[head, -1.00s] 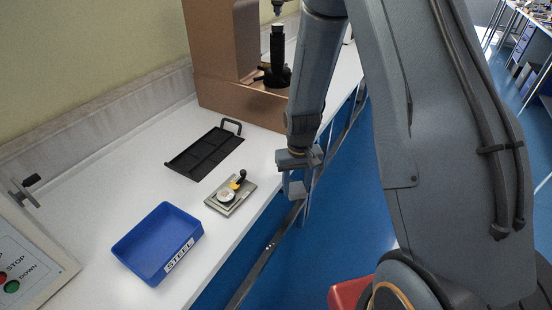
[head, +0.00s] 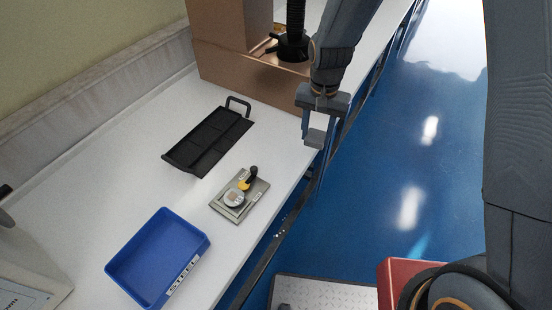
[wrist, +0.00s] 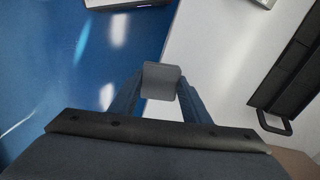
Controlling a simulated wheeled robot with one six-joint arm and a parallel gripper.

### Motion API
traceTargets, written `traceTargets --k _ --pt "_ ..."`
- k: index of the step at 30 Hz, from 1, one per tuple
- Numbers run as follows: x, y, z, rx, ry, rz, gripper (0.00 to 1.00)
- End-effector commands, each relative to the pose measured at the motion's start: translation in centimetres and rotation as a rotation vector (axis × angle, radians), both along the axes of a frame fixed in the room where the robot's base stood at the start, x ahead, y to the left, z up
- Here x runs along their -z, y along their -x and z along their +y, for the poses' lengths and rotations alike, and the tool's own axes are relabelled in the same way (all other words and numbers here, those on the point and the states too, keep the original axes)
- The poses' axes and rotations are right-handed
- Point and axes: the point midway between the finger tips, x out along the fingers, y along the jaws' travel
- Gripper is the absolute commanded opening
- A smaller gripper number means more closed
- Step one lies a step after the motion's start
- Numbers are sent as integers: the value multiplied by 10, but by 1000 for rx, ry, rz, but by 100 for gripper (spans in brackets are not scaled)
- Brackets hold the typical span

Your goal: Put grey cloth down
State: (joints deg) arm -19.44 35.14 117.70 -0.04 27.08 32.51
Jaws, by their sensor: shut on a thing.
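My gripper (head: 316,128) hangs at the bench's front edge, to the right of the black tray and in front of the copper-brown machine. It is shut on the grey cloth (wrist: 162,78), which shows as a small grey piece between the fingertips in the wrist view. In the head view the cloth (head: 315,138) is a small pale grey patch at the finger ends. The cloth is held in the air, apart from the white bench top (head: 160,125). In the wrist view it overlaps the line between the bench and the blue floor.
A black tray (head: 208,142) with a handle lies on the bench. A small metal plate with a round dial and yellow part (head: 240,196) sits nearer, beside a blue STEEL bin (head: 158,258). The copper-brown machine (head: 245,75) stands behind. Bare bench lies between tray and front edge.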

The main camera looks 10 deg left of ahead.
Motion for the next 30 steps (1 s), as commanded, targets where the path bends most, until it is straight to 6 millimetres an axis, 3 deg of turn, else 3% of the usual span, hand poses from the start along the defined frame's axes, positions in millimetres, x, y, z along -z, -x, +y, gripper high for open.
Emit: traceTargets --k 1,3,9,14,21,30 --pt "-11 6 27 18 -1 -3 22" --pt "-22 15 54 58 -1 -3 22" --pt "-44 38 104 140 -1 -1 22" --pt "-41 46 115 164 1 2 22" --pt "-4 46 116 166 1 2 22" --pt "21 46 115 165 1 2 22"
